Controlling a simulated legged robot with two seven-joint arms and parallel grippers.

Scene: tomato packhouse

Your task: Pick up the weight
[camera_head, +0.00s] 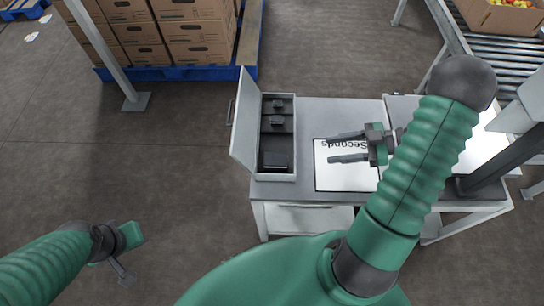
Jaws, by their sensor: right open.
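Several dark block-shaped pieces, which look like weights, sit in an open white box (259,178) on the table. A small one (278,104) is at the back, another small one (277,122) is in the middle, and a larger one (275,160) is at the front. My right gripper (329,149) is open and empty, its fingers pointing left at the box. It is over a white sheet (345,180) marked "Seconds", to the right of the box and apart from it.
The box's lid (245,120) stands open on its left side. The grey table (310,112) has bare room behind the sheet. Cartons (198,42) on a blue pallet (170,74), a metal post (110,50) and a roller conveyor (505,55) stand farther back.

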